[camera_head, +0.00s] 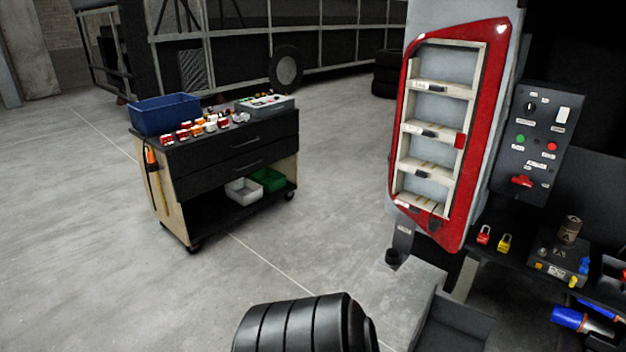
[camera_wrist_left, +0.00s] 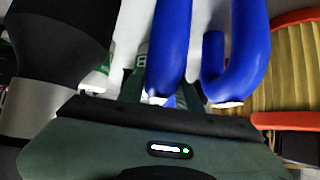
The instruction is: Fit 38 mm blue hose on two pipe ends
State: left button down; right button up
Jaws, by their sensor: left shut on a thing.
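In the left wrist view my left gripper (camera_wrist_left: 177,62) is shut on a straight length of blue hose (camera_wrist_left: 168,40), which stands between its dark fingers. A second blue length (camera_wrist_left: 246,60) curves in a U to the right of it, with a pale end low down. I cannot tell whether both are one hose. In the head view a blue cylinder (camera_head: 568,318) lies at the lower right edge; I cannot tell if it is a hose. I cannot make out the two pipe ends.
A black tool trolley (camera_head: 240,140) carries a blue bin (camera_head: 165,113) and several small parts. A red-framed rack (camera_head: 408,120) stands right of centre, beside a control panel (camera_head: 540,130). A dark bench (camera_head: 490,262) holds padlocks and a box. Floor (camera_head: 90,200) left of the trolley is clear.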

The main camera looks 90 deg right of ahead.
pick_arm(q)
jog(key=shift+r+p, duration=1.75)
jog(key=shift+r, duration=1)
